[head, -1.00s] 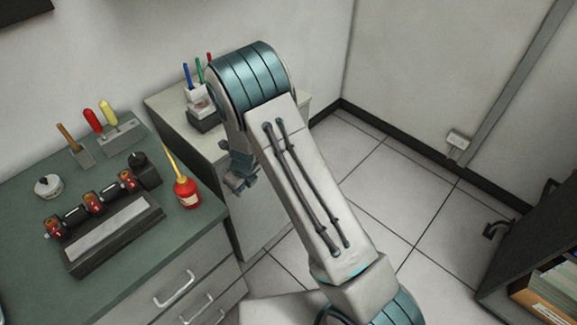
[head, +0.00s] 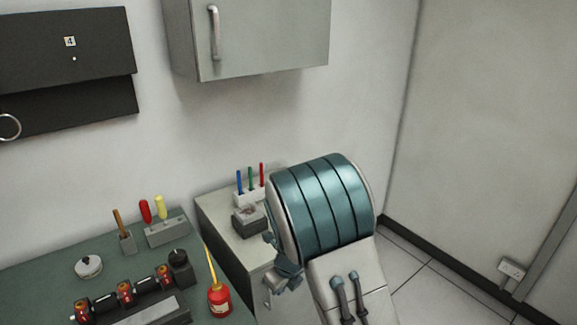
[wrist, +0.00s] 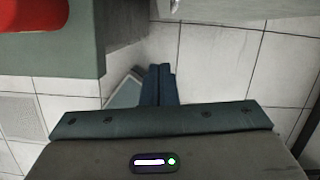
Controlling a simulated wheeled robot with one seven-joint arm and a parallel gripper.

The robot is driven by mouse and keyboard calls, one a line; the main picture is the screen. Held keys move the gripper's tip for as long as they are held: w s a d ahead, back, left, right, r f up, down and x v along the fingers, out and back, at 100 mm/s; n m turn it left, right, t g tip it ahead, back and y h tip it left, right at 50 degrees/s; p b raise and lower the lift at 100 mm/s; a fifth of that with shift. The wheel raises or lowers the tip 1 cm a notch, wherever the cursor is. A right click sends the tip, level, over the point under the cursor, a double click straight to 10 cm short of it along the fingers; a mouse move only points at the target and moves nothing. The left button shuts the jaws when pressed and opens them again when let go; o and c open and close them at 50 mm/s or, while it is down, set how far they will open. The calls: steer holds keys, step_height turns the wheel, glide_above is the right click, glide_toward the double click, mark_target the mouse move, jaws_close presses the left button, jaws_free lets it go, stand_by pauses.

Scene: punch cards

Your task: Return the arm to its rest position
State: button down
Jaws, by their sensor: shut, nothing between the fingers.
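My gripper (wrist: 160,84) shows in the wrist view with its two dark fingers together and nothing between them. It hangs over the tiled floor, beside the green bench edge. In the head view my gripper (head: 289,279) is small and partly hidden behind my folded arm, close in front of the light cabinet. My arm (head: 325,205) stands bent, with its teal elbow high in the picture and its pale link running down out of the frame.
A green bench (head: 50,262) at left holds a red oil can (head: 219,299), a rack of dark rollers and tool holders. A low cabinet (head: 215,215) carries pens. A wall cabinet (head: 262,40) hangs above. Floor at right (head: 425,290) is clear.

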steer(key=s+d+r+n+y, duration=0.1)
steer(key=s+d+r+n, duration=0.3)
steer(key=r+n, duration=0.45)
steer(key=s+d+r+n+t+h, duration=0.1)
steer(key=s+d+r+n, duration=0.6)
steer(key=s+n, duration=0.2)
steer(key=s+d+r+n+h, duration=0.2)
steer(key=s+d+r+n, duration=0.4)
steer(key=s+n, duration=0.3)
steer(key=shift+s+d+r+t, duration=0.15)
steer(key=shift+d+r+t, duration=0.2)
steer(key=shift+d+t, duration=0.05)
steer(key=shift+n, duration=0.25)
